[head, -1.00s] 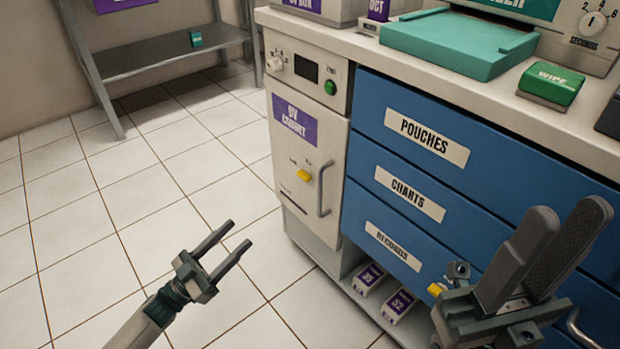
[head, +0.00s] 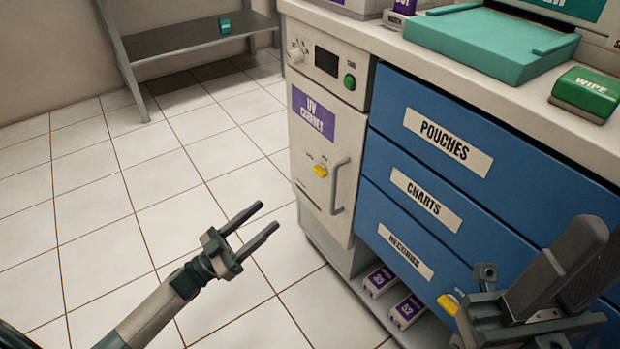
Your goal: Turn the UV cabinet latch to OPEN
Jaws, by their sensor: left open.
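The UV cabinet (head: 308,155) is a cream unit with a purple label on its door, at the left end of the counter. Its yellow latch (head: 320,171) sits on the door, left of the vertical grey handle (head: 339,187). My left gripper (head: 268,218) is open and empty over the floor, to the left of and below the latch, apart from the cabinet in the picture. My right gripper (head: 572,270) is at the lower right in front of the blue drawers; its two fingers appear close together and partly overlap, so its jaw gap is unclear.
Blue drawers (head: 458,190) labelled Pouches, Charts and Records stand right of the cabinet. Boxes with purple labels (head: 408,311) lie on a low shelf below. A teal tray (head: 490,45) and a green wipe box (head: 586,92) are on the counter. Tiled floor is clear at left.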

